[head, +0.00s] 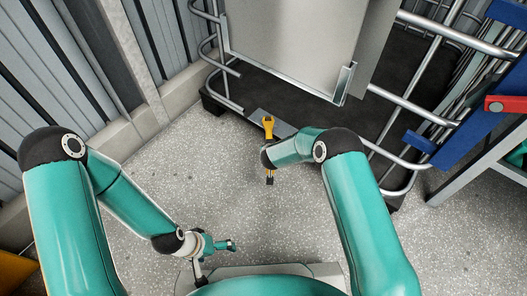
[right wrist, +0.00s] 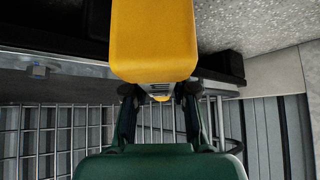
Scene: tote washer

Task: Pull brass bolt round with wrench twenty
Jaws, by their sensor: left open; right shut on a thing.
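A yellow wrench (head: 268,125) with an open-ended jaw points away from me, near the middle of the head view. My right gripper (right wrist: 158,100) is shut on it. In the right wrist view the wrench (right wrist: 153,38) is a broad yellow block that fills the top middle and covers much beyond the fingertips. In the head view my right arm hides most of that gripper. My left gripper (head: 231,245) is open and empty, low over the floor near my base. I cannot make out the brass bolt in either view, nor any size mark on the wrench.
A dark platform (head: 300,115) with tubular metal rails stands ahead, under a large grey panel (head: 290,40). A blue frame with a red part (head: 507,104) stands at the right. A corrugated wall (head: 35,75) is at the left. The speckled floor (head: 140,225) between is clear.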

